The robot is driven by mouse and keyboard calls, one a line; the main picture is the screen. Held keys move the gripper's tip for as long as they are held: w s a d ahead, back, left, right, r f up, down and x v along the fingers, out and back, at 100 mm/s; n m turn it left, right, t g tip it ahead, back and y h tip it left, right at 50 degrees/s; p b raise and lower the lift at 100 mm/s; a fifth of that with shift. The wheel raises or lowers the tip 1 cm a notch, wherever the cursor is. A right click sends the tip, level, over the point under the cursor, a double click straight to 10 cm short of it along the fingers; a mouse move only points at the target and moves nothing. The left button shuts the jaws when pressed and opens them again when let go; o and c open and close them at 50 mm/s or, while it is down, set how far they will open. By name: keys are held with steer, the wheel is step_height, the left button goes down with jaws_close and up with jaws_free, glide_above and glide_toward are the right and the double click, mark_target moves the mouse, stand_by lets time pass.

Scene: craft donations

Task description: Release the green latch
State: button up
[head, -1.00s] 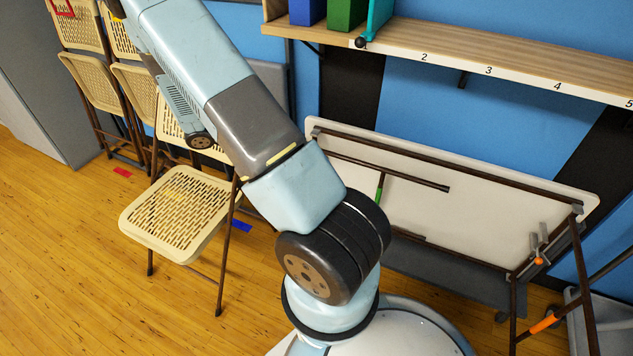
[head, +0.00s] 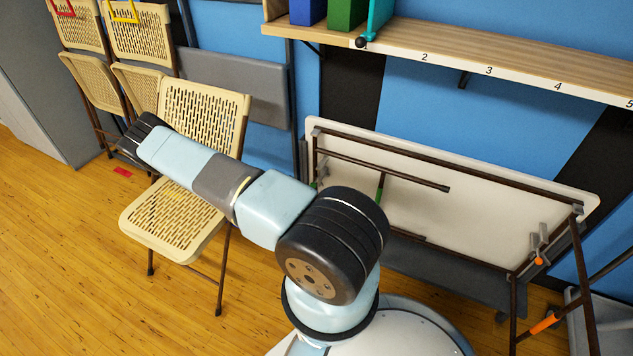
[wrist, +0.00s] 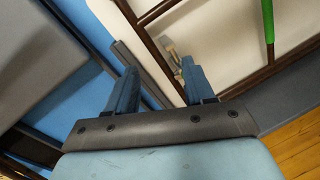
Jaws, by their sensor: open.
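A white folding table (head: 470,195) stands on its edge against the blue wall, its brown legs facing me. A green piece (head: 380,186) sits on a leg bar at its left half; a green sleeve on a bar also shows at the top right of the wrist view (wrist: 268,20). I cannot tell which green part is the latch. My gripper (wrist: 160,76) is open and empty, pointing toward the table frame. A grey metal bracket (wrist: 173,50) shows beyond its fingers, seemingly apart from them. My gripper is hidden in the head view.
A beige folding chair (head: 170,222) stands open left of my arm, with more chairs (head: 90,85) behind. A numbered wooden shelf (head: 480,60) runs above the table. An orange sleeve (head: 544,323) is on the right leg. The wooden floor (head: 70,260) is clear at front left.

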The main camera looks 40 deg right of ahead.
mark_target(316, 181)
steer(key=s+d+f+n+t+y, duration=0.1)
steer(key=s+d+f+n+t, duration=0.2)
steer(key=f, duration=0.5)
steer(key=shift+n+t, duration=0.3)
steer(key=shift+n, duration=0.4)
steer(key=x, duration=1.2)
steer(key=shift+w+d+f, duration=0.2)
steer(key=shift+d, duration=0.05)
jaws_close()
steer(key=shift+w, duration=0.1)
